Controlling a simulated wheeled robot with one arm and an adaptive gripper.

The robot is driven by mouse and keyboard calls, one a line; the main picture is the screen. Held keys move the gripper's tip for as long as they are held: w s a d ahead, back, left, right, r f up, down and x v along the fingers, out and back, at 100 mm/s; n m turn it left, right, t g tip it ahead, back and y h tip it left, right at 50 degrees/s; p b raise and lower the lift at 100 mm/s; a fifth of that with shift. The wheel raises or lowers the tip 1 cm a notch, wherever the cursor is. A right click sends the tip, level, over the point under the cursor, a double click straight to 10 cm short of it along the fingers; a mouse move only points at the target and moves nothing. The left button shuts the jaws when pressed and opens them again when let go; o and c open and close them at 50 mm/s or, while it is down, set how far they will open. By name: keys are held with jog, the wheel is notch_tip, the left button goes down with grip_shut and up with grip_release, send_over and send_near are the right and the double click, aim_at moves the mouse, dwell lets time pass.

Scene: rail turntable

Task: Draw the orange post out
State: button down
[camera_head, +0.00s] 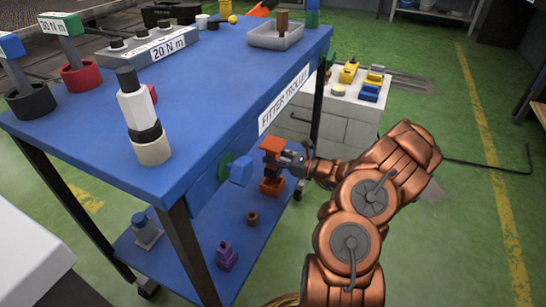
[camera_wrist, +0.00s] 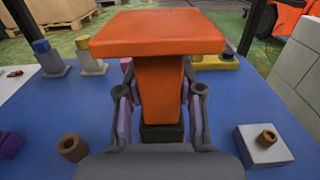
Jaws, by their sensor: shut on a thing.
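The orange post (camera_wrist: 160,88) has a broad flat orange top (camera_wrist: 157,33) and stands upright between my fingers in the wrist view. Its lower end meets a dark part (camera_wrist: 162,133), and the join is partly hidden by my gripper. In the head view the orange post (camera_head: 272,145) shows just beyond the trolley's side, above an orange block (camera_head: 271,187) at the lower shelf. My gripper (camera_head: 283,160) is shut on the post's stem from the right. It also shows in the wrist view (camera_wrist: 160,103). I cannot tell how deep the post sits.
The trolley's blue top (camera_head: 210,95) overhangs close to my gripper, with a blue knob (camera_head: 240,171) on its side. The lower shelf (camera_head: 185,262) holds a brown ring (camera_head: 252,218) and a purple piece (camera_head: 226,256). A grey block (camera_wrist: 265,148) stands at right in the wrist view.

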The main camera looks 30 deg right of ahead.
aim_at(263, 142)
jog(key=shift+r, duration=0.2)
jog(key=shift+r+p, duration=1.95)
jog(key=shift+r, duration=0.35)
